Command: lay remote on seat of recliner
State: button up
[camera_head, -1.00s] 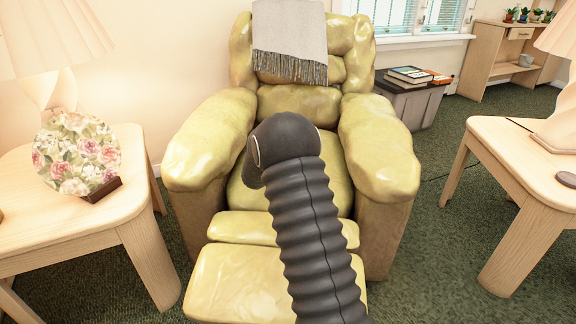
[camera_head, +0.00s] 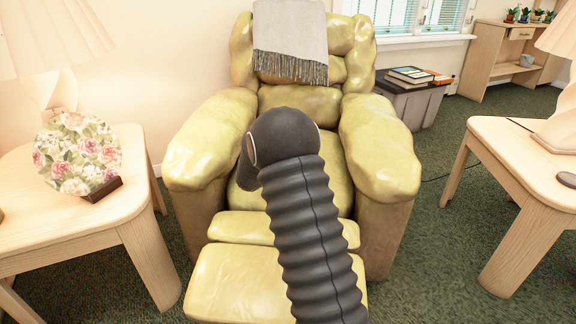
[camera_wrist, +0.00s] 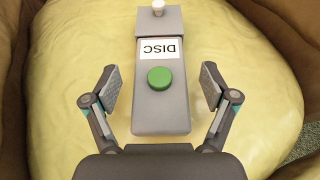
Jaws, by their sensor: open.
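The remote (camera_wrist: 160,95) is a grey slab with a white "DISC" label, a round green button and a pale knob at its far end. In the wrist view it lies on the yellow seat of the recliner (camera_wrist: 75,55). My gripper (camera_wrist: 158,86) is open, with one finger on each side of the remote and a gap at each. The recliner (camera_head: 205,140) is yellow, with its footrest out, and stands in the middle of the head view. My arm hides the remote and part of the seat there.
A grey throw (camera_head: 290,40) hangs over the backrest. Wooden side tables stand left (camera_head: 60,225) and right (camera_head: 520,150) of the recliner. The left one bears a lamp and a floral plate (camera_head: 78,155). A grey box (camera_head: 412,100) with books stands behind.

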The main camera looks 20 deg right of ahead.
jog(key=v, duration=0.9)
jog(key=s+r+m+g+y, duration=0.1)
jog(key=s+r+m, duration=0.35)
jog(key=s, duration=0.25)
jog(key=s+r+m+g, duration=0.2)
jog(key=s+r+m, duration=0.1)
jog(key=s+m, duration=0.3)
jog(key=s+r+m+g+y, duration=0.1)
jog(key=s+r+m, duration=0.2)
jog(key=s, duration=0.5)
jog(key=s+a+m+y, duration=0.4)
jog(key=s+a+m, duration=0.2)
jog(key=s, duration=0.4)
jog(key=s+a+r+m+t+y, duration=0.1)
jog(key=s+a+m+y, duration=0.3)
jog(key=s, duration=0.6)
jog(key=a+m, duration=0.2)
jog(key=a, duration=0.1)
jog(key=shift+s+r, duration=0.3)
jog(key=shift+r, duration=0.1)
